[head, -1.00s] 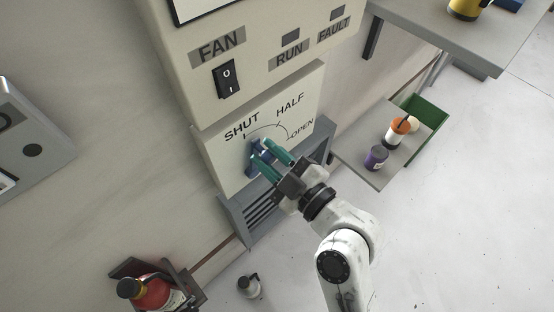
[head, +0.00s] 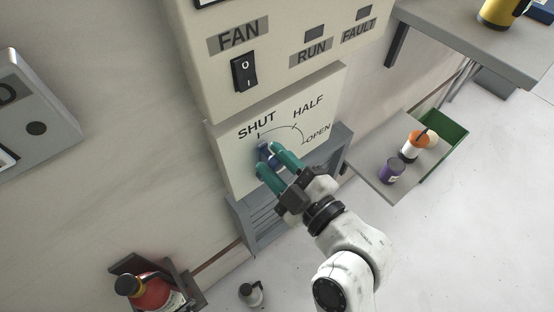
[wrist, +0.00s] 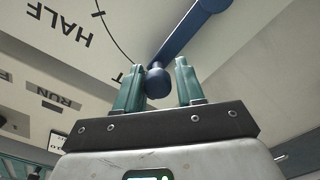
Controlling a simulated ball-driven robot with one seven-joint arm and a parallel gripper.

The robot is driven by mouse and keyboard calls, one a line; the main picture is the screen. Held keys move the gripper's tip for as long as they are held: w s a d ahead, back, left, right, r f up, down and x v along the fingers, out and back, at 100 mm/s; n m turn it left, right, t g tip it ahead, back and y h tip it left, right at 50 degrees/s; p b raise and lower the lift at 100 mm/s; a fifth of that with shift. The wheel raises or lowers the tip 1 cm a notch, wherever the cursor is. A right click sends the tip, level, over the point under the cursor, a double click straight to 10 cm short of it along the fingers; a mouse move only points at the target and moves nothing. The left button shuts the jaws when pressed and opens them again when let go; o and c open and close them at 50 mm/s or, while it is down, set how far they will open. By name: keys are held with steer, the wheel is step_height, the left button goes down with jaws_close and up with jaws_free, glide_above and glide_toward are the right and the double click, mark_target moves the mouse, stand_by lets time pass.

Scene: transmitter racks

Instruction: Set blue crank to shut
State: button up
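The blue crank (head: 264,150) is on the cream panel (head: 235,168) below the SHUT mark, partly hidden by my fingers. In the wrist view its arm (wrist: 190,30) runs from the upper right down to a round knob (wrist: 158,83). The knob lies close to the SHUT end of the printed arc. My gripper (head: 269,161) has green fingers on either side of the knob. In the wrist view the fingers (wrist: 159,85) stand apart, with what looks like a narrow gap at the knob's sides; contact cannot be made out.
Above are a fan switch (head: 244,72) and the RUN and FAULT labels. A grey shelf (head: 375,182) with small containers and a green bin (head: 443,140) stand at right.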

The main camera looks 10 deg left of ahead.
steer(key=shift+o, duration=1.4)
steer(key=b+v, duration=0.2)
steer(key=v, duration=0.8)
steer(key=shift+s+d, duration=0.25)
steer(key=shift+d, duration=0.05)
